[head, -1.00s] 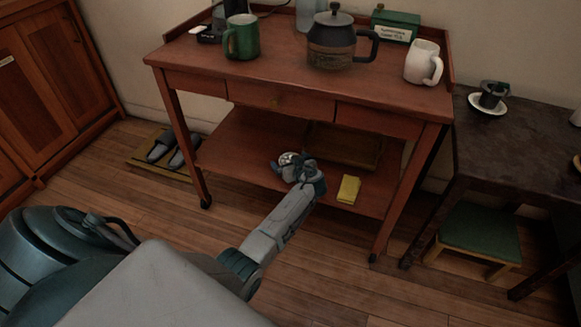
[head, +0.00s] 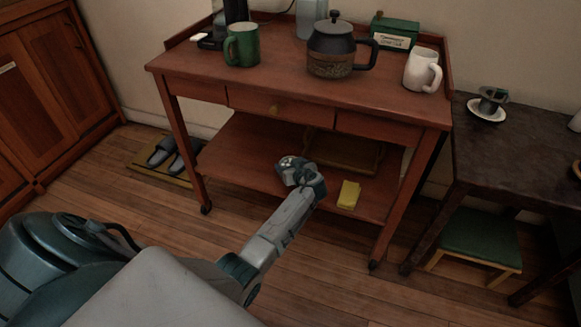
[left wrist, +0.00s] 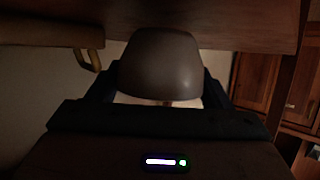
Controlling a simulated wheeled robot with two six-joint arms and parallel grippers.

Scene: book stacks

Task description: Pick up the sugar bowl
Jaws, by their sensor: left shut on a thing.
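The sugar bowl (left wrist: 160,68) shows in the left wrist view as a rounded, smooth grey-brown body between the two dark fingers. My left gripper (head: 298,171) is shut on it, under the top of the wooden trolley and over its lower shelf (head: 235,150). In the head view the gripper mostly hides the bowl, and I cannot tell whether the bowl touches the shelf. My right gripper is in neither view.
The trolley top (head: 285,88) carries a green mug (head: 242,46), a dark pot (head: 331,50), a white mug (head: 422,70) and a green box (head: 395,32). A yellow cloth (head: 348,194) and a wooden tray (head: 345,152) lie on the lower shelf. A dark table (head: 515,150) stands at right.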

